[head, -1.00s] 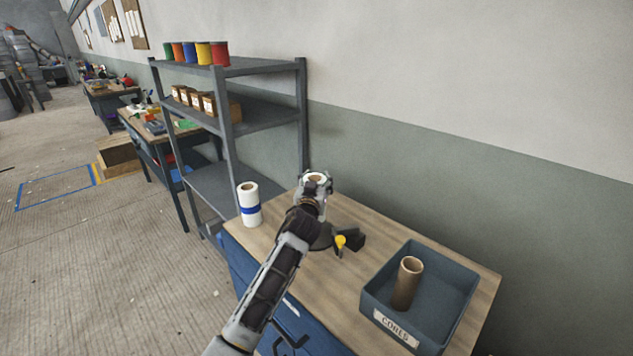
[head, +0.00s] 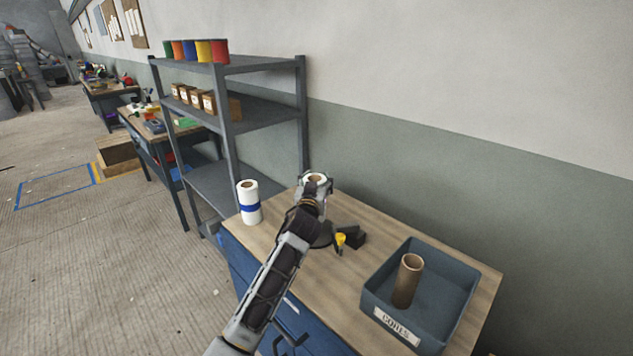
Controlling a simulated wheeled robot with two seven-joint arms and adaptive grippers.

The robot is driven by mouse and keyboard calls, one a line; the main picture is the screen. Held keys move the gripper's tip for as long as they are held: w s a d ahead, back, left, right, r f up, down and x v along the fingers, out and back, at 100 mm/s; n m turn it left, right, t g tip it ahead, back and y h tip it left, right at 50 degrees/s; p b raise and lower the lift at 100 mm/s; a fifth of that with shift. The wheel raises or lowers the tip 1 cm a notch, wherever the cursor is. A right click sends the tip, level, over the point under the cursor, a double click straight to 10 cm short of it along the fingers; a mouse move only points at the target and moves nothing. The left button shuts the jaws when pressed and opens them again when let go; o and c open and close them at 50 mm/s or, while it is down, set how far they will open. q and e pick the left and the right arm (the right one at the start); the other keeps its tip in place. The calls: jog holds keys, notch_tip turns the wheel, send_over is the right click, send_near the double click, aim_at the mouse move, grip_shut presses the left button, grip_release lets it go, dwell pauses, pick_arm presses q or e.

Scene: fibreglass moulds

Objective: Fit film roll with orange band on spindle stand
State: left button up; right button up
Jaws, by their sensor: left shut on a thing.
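My left gripper (head: 313,190) is shut on a white film roll (head: 317,178) with a brown core, near the back left of the wooden bench. Only the top of this roll shows; its band is hidden by the gripper. A dark round base, seemingly the spindle stand's (head: 323,240), shows just below the gripper. The roll is upright over or near it. I cannot tell whether the roll is around the spindle or above it, since my arm and gripper hide the post. My right gripper is not in view.
A white roll with a blue band (head: 250,209) stands at the bench's left corner. A yellow-topped tool (head: 340,240) and a dark block (head: 354,239) lie right of the base. A blue-grey bin (head: 447,306) labelled CORES holds a brown tube (head: 407,281). A grey shelf (head: 231,120) stands behind left.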

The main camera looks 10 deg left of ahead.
pick_arm(q)
jog(key=shift+f+b, duration=0.6)
jog(key=shift+f, duration=0.2)
jog(key=shift+f+b, duration=0.6)
jog(key=shift+f, duration=0.15)
jog(key=shift+f+b, duration=0.55)
jog(key=shift+f, duration=0.15)
dwell(0.3)
jog(key=o, duration=1.5)
jog(key=shift+o, duration=0.2)
jog(key=shift+f, duration=0.15)
jog(key=shift+s, duration=0.25)
jog(key=s, duration=0.7)
jog(key=shift+s+d, duration=0.2)
jog(key=shift+s, duration=0.1)
